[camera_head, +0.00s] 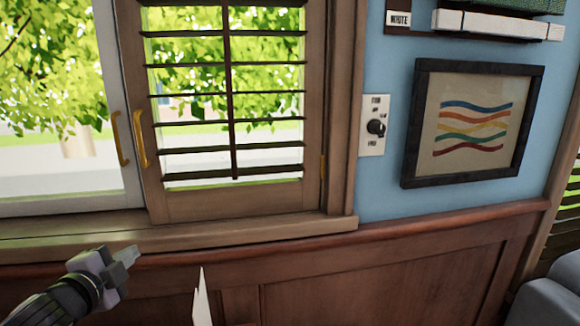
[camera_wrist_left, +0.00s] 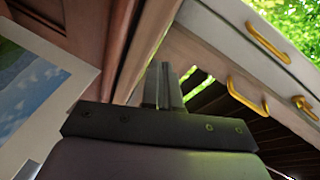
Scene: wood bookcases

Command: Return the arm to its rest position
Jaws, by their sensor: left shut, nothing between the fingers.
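My left gripper (camera_head: 128,256) comes in at the lower left of the head view, in front of the wood panelling just below the window sill. Its fingers are together and hold nothing. In the left wrist view the shut fingers (camera_wrist_left: 163,86) point up toward the wooden window frame, apart from the brass handles. My right gripper is in neither view.
A window with a slatted wooden shutter (camera_head: 235,195) and brass handles (camera_head: 140,138) stands behind the gripper. A sill (camera_head: 250,229) juts out below it. A dial switch (camera_head: 375,127) and framed picture (camera_head: 473,125) hang right. A pale pointed object (camera_head: 202,303) stands at the bottom.

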